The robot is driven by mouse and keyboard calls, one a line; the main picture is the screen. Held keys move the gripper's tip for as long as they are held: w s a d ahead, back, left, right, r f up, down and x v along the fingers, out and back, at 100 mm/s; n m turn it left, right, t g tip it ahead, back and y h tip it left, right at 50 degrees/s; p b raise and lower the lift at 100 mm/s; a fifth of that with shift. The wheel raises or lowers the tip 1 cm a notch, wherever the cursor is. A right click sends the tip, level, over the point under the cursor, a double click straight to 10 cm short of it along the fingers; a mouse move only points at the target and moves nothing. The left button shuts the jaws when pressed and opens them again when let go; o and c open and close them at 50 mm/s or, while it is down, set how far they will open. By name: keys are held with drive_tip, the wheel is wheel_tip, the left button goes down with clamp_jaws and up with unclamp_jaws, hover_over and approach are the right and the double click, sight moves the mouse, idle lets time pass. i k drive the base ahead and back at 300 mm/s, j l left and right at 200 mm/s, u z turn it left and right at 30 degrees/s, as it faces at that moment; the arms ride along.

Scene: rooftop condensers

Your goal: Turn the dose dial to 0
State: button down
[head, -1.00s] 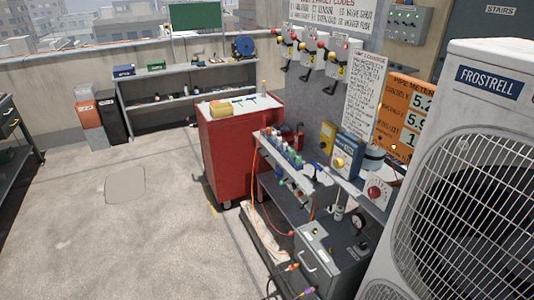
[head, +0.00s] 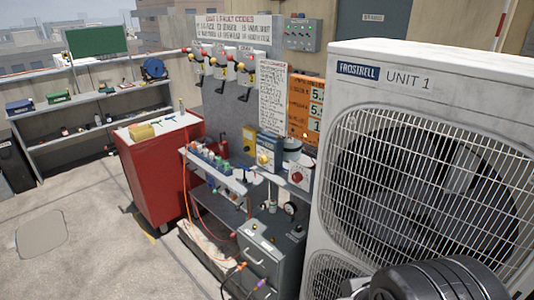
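Two knobs on the bench by the wall could be the dose dial; their markings are too small to read. One is a red round knob (head: 297,177) on a pale panel at the bench's right end, close to the big white unit. The other is a yellow knob (head: 264,158) on the face of a blue box (head: 270,146), a little to its left. I cannot tell the setting of either. A dark rounded part of my own arm shows at the bottom right, in front of the white unit. My gripper's fingers are not in view.
The white Frostrell Unit 1 condenser (head: 385,62) fills the right side, close by. A grey cabinet (head: 270,250) with hoses stands below the narrow bench (head: 236,186). A red tool chest (head: 160,175) stands left of it. The floor at the left (head: 85,200) is clear.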

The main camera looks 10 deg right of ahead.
sight(263, 159)
drive_tip(key=i+u, duration=0.1)
drive_tip(key=i, duration=0.95)
